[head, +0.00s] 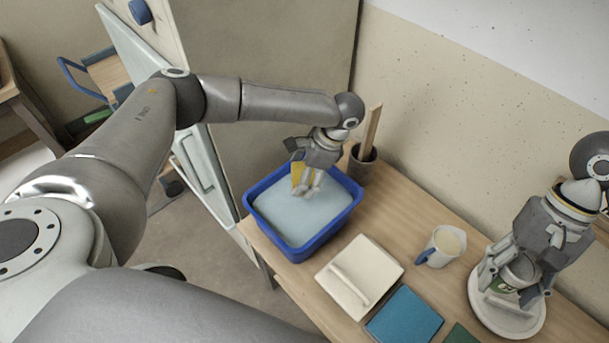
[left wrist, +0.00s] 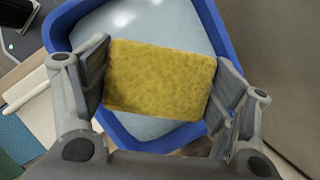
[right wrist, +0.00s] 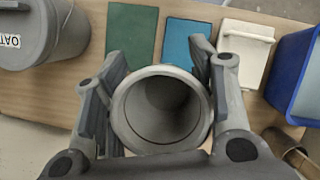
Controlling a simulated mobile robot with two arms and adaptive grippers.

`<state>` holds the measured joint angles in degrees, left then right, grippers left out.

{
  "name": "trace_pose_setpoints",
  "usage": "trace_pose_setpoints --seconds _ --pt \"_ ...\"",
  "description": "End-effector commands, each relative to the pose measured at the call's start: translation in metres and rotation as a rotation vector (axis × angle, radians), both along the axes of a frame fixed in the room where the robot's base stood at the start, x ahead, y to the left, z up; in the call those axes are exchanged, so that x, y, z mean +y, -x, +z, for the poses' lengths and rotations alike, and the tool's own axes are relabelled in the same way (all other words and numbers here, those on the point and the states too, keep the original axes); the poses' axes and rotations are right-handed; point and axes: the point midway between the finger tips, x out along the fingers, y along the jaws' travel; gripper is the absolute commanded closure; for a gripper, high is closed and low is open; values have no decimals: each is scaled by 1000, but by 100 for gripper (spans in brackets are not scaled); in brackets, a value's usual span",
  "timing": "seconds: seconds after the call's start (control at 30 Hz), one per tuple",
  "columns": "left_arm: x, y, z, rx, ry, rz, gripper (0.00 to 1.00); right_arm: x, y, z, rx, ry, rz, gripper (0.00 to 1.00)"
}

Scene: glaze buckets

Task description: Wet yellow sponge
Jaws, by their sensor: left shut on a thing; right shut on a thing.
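The yellow sponge (head: 297,174) is between the fingers of my left gripper (head: 307,188). In the left wrist view the sponge (left wrist: 160,79) is held by two opposite edges, its broad face toward the camera. It is over the pale water inside the blue tub (head: 256,216). I cannot tell whether its lower end touches the water. In the right wrist view the cup (right wrist: 160,110) is upright and looks empty.
A cream tile with a handle (head: 360,274), a blue tile (head: 404,318), a green tile (right wrist: 131,35) and a white mug (head: 445,244) are on the table. A lettered grey bucket (right wrist: 38,40) shows in the right wrist view.

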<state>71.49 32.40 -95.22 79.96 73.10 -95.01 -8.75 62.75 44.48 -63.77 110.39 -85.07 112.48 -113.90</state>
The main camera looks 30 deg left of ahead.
Motion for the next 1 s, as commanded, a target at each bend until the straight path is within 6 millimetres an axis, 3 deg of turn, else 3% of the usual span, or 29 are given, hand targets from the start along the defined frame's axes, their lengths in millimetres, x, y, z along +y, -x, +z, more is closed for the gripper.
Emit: trace_pose_setpoints --seconds 0.27,0.67,1.0 --pt "0 -1 -16 -1 0 -6 36 0 0 -18 0 0 0 77" --pt "1 0 -56 -1 -1 -4 36 0 0 -66 0 0 0 77" --pt "0 1 -93 1 1 -4 36 0 0 -70 -1 0 0 77"
